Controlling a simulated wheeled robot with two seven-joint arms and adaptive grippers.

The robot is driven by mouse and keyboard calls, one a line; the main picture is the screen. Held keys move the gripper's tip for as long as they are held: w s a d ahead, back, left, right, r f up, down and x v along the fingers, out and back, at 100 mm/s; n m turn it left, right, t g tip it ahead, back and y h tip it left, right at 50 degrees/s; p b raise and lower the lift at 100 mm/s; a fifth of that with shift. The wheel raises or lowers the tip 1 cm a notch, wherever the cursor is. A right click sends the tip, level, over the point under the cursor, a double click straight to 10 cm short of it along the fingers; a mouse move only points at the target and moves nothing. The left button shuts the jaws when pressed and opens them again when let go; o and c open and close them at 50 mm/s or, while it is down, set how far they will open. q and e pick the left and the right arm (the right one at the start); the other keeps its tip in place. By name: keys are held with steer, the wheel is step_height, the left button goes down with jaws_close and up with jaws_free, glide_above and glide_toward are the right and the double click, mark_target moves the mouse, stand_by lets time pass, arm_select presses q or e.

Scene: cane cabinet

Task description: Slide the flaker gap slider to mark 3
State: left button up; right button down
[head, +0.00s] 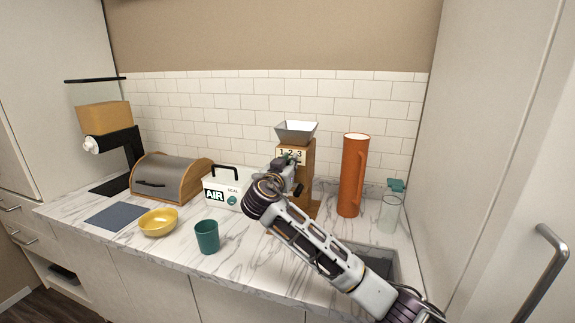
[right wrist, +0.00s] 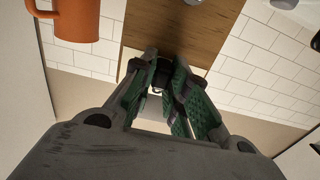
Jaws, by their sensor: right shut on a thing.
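The flaker (head: 311,160) is a wooden body with a grey metal hopper (head: 296,132) on top, standing on the counter near the tiled wall. A pale plate (head: 286,151) on its front carries the marks 1, 2 and 3. My right gripper (head: 291,162) is at the flaker's front, just below the marks. In the right wrist view its green-padded fingers close on a small dark piece (right wrist: 157,91), which appears to be the gap slider, in front of the wooden body (right wrist: 180,30). The fingers hide most of the slider, so I cannot tell which mark it points at. My left gripper is not in view.
A tall orange jug (head: 353,175) and a glass bottle (head: 390,213) stand right of the flaker, behind the sink (head: 378,265). A white AIR box (head: 224,190), teal cup (head: 206,237), yellow bowl (head: 158,223) and bread box (head: 166,177) are to the left.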

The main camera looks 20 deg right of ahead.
mark_target(301, 161)
steer(key=shift+s+d+f, duration=0.15)
steer(key=shift+s+d, duration=0.1)
steer(key=shift+d, duration=0.05)
steer(key=shift+s+d+b, duration=0.4)
steer(key=shift+s+d, duration=0.05)
steer(key=shift+d, duration=0.25)
steer(key=shift+s+d, duration=0.1)
steer(key=shift+d, duration=0.05)
steer(key=c, duration=1.4)
jaws_free()
steer(key=shift+s+d, duration=0.1)
steer(key=shift+d, duration=0.05)
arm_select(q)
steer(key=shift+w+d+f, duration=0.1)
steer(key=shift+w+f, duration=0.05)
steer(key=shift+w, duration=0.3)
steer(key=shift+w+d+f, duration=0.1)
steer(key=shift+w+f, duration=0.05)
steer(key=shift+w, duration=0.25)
arm_select(e)
steer(key=shift+v, duration=6)
